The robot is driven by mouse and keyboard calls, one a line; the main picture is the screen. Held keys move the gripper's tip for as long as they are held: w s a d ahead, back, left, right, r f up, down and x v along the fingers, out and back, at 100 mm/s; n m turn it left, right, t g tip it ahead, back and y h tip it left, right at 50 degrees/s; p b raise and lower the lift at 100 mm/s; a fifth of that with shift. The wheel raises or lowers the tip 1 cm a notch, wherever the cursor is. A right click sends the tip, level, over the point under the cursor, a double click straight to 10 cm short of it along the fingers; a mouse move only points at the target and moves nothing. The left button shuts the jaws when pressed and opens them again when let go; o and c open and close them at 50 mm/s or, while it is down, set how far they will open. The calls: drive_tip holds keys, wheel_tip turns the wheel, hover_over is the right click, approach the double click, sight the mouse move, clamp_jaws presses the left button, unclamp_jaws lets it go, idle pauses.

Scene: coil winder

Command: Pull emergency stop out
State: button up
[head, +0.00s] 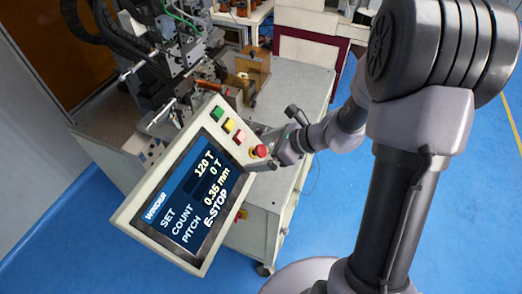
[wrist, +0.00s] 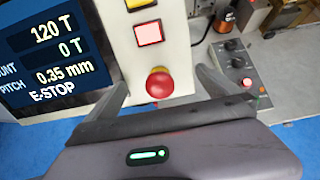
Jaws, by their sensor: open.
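The emergency stop is a red mushroom button (head: 259,151) on a yellow base at the lower right corner of the winder's control panel (head: 127,207). In the wrist view the red button (wrist: 159,83) shows between my two fingers, ahead of the palm. My gripper (head: 273,150) is at the panel's right side, close to the button. In the wrist view my gripper (wrist: 163,84) is open, one finger on each side of the button, with gaps on both sides. I cannot tell whether the fingertips touch the panel. The panel screen (wrist: 52,45) reads E-STOP.
Red, yellow and green square buttons (head: 228,125) sit above the emergency stop. The winding machine (head: 165,65) stands behind the panel on a grey cabinet (head: 300,100). In the wrist view a grey control box (wrist: 240,70) with knobs lies to the right. Blue floor (head: 330,220) is clear at right.

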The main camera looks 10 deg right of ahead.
sight(263, 150)
drive_tip(key=p+v, duration=0.3)
drive_tip(key=v, duration=0.3)
drive_tip(key=shift+r+p, duration=0.2)
drive_tip(key=shift+p, duration=0.2)
drive_tip(key=shift+s+d+r, duration=0.15)
drive_tip(key=shift+s+d, duration=0.1)
drive_tip(key=shift+d, duration=0.1)
